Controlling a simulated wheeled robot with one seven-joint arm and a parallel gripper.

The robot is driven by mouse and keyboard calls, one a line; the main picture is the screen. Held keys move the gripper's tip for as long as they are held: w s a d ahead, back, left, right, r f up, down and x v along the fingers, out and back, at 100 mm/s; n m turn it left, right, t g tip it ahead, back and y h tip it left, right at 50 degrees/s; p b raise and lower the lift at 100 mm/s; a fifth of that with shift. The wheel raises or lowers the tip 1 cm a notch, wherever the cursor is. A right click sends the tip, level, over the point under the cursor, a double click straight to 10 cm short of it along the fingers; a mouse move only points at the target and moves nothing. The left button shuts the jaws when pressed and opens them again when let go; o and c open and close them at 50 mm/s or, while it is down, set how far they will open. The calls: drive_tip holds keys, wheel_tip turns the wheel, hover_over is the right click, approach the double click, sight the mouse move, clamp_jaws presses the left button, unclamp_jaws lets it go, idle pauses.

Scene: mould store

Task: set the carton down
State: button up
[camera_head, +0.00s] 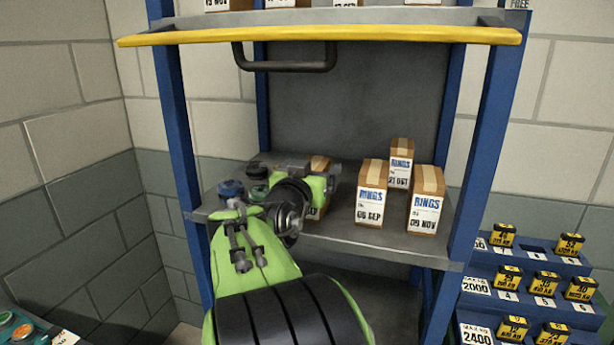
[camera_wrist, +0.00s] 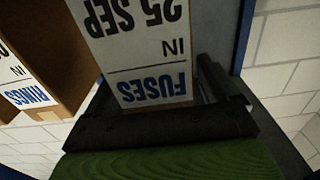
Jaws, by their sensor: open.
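A carton labelled FUSES, 25 SEP (camera_wrist: 140,50) appears upside down in the wrist view, close in front of my palm. In the head view only parts of what seems to be this carton (camera_head: 319,163) show behind my gripper. It stands on the grey shelf (camera_head: 385,238), as far as I can see. My gripper (camera_head: 312,180) is open around the carton's near end. One dark finger shows at the carton's right in the wrist view; the other is hard to make out. Whether either finger touches the carton is hidden.
Blue posts (camera_head: 484,140) and a yellow-edged upper shelf (camera_head: 400,36) frame the bay. A battery rack (camera_head: 530,290) stands right.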

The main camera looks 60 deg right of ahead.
drive_tip(key=s+a+b, duration=0.2)
drive_tip(key=a, duration=1)
drive_tip(key=w+a+f+n+t+y, duration=0.3)
drive_tip(key=a+f+n+y, duration=0.1)
drive_tip(key=a+f+y, duration=0.3)
drive_tip(key=w+a+f+n+t+y, duration=0.25)
drive_tip(key=a+f+n+y, duration=0.2)
drive_tip(key=a+f, duration=0.35)
drive_tip(key=s+a+f+n+g+y, duration=0.1)
drive_tip(key=s+a+f+n+y, duration=0.2)
drive_tip(key=a, duration=0.4)
drive_tip(key=s+a+f+n+g+y, duration=0.1)
drive_tip(key=s+a+f+n+y, duration=0.2)
drive_tip(key=a, duration=0.4)
drive_tip(key=shift+s+a+n+g, duration=0.2)
drive_tip(key=shift+n+g, duration=0.15)
drive_tip(key=shift+n, duration=0.5)
